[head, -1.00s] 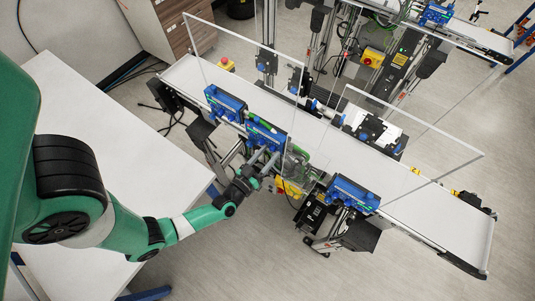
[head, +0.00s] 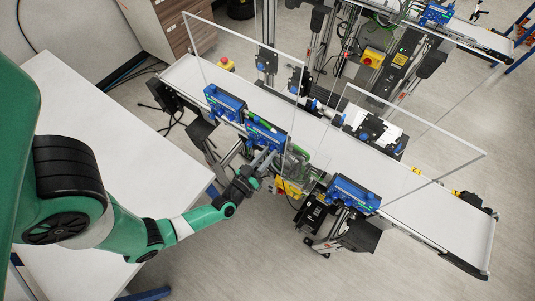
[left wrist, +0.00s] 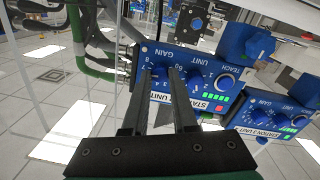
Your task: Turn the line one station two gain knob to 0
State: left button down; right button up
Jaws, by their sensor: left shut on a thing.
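The middle blue control box (head: 266,134) is mounted along the near side of the belt. The knob's pointer and setting cannot be read. My right gripper is in neither view.
A blue box (head: 225,103) sits to the left along the belt (head: 335,155) and another (head: 352,194) to the right. Clear upright panels (head: 410,140) stand along the belt. A white table (head: 110,145) lies under my left arm.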

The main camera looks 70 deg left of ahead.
pick_arm(q)
jog(key=shift+n+b, duration=1.65)
jog(key=shift+n, duration=2.75)
jog(key=c, duration=0.7)
grip_release()
jog(key=shift+d, duration=0.1)
